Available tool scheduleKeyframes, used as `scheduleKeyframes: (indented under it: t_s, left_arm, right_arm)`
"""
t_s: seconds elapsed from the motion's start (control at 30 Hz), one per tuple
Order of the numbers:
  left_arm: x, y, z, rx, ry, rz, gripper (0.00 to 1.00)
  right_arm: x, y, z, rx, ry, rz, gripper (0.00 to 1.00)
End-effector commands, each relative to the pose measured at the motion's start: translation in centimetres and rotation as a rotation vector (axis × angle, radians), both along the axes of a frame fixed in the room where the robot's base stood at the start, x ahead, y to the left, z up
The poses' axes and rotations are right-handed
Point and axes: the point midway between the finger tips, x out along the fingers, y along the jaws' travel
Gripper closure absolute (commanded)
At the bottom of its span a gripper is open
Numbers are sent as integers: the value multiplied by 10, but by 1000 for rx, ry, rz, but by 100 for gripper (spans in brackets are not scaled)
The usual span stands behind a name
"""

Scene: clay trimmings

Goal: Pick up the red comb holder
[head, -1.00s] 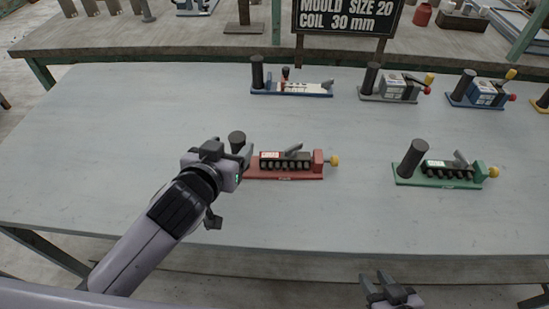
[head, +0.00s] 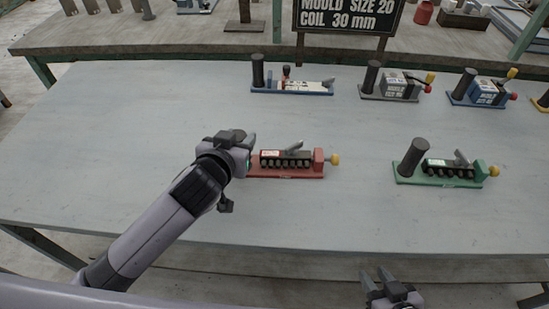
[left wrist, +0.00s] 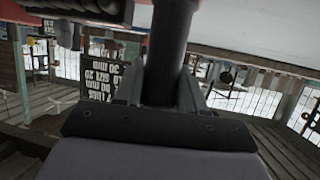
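The red comb holder (head: 288,172) lies flat on the near middle of the grey table, with a dark comb block, a grey lever and a yellow knob at its right end. My left gripper (head: 247,155) is at its left end and hides most of its black post. In the left wrist view the post (left wrist: 171,50) stands between my left gripper's two fingers (left wrist: 162,90), one close on each side. Whether they press on it is not clear. My right gripper (head: 378,280) is open and empty, low in front of the table edge.
A green holder (head: 440,172) stands to the right on the table (head: 130,130). A blue holder (head: 292,88), a grey one (head: 395,92) and another blue one (head: 482,95) stand along the back. A dark sign (head: 347,17) stands behind. The table's left side is clear.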

Motion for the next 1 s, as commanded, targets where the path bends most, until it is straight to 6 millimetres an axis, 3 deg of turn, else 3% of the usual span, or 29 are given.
scheduleKeyframes:
  t_s: [0.33,0.53,0.67,1.0]
  left_arm:
    - [0,-1,5,-5,-5,-1,100]
    - [1,-1,25,-7,-9,-1,100]
    - [1,-1,52,-10,-10,0,100]
    - [1,-1,148,-8,-13,-1,100]
  right_arm:
    - [0,0,1,0,-1,0,65]
    - [0,0,4,0,-1,-1,65]
    - [0,0,8,0,-1,-1,65]
    - [1,0,20,0,-1,-1,65]
